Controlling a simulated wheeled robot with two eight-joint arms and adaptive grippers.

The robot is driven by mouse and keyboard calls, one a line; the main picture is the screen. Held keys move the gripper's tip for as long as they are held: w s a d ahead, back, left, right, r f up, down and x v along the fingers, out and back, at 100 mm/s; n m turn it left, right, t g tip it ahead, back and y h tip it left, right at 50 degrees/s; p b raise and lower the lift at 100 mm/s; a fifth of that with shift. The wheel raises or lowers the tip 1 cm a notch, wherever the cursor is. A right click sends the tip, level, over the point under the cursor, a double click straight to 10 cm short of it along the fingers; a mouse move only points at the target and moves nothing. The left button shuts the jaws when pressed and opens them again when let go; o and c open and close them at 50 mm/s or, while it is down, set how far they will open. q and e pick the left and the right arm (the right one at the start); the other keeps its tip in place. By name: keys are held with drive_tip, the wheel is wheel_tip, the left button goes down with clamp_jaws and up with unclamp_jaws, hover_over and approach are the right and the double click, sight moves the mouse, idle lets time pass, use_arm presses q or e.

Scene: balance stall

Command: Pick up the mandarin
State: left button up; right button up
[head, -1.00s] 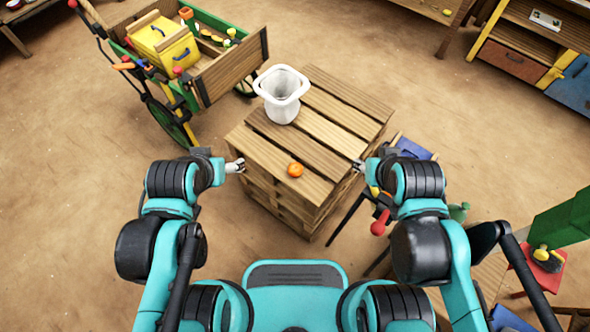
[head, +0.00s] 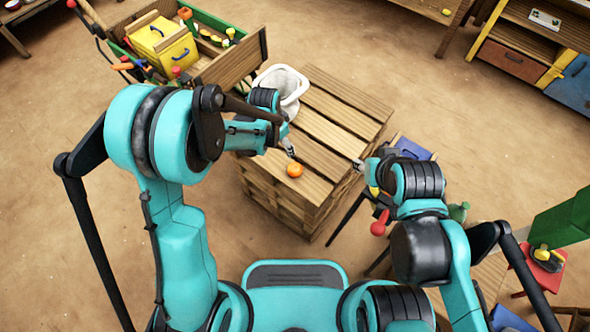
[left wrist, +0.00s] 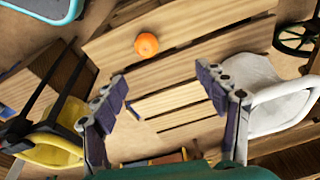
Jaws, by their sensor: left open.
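The orange mandarin (head: 295,170) lies on the slatted wooden crate stack (head: 340,112), near its front edge. In the left wrist view the mandarin (left wrist: 147,45) shows beyond the fingertips, a little left of the middle. My left gripper (head: 291,153) is over the crate just behind the mandarin in the head view. In the left wrist view its two fingers (left wrist: 165,90) are spread wide with nothing between them. My right gripper (head: 358,165) is at the right edge of the crate, apart from the mandarin; its jaws are too small to read.
A wooden cart (head: 232,68) with a yellow box (head: 165,45) is at the back left. The crate's right half is bare.

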sight(295, 167)
use_arm(q)
drive_tip(key=d+f, duration=0.1)
drive_tip(key=f, duration=0.3)
drive_tip(key=d+f+m+g, duration=0.1)
drive_tip(key=f, duration=0.3)
drive_tip(key=d+f+m+b, duration=0.1)
drive_tip(key=d+f, duration=0.1)
drive_tip(key=f, duration=0.3)
drive_tip(key=shift+w, duration=0.2)
drive_tip(key=f+b, duration=0.2)
drive_tip(key=f, duration=0.1)
drive_tip(key=f+b, duration=0.1)
drive_tip(key=f, duration=0.1)
drive_tip(key=shift+w+d+f, duration=0.25)
drive_tip(key=shift+w+d, duration=0.05)
drive_tip(key=shift+w, duration=0.1)
drive_tip(key=shift+r, duration=0.1)
drive_tip(key=c, duration=1.3)
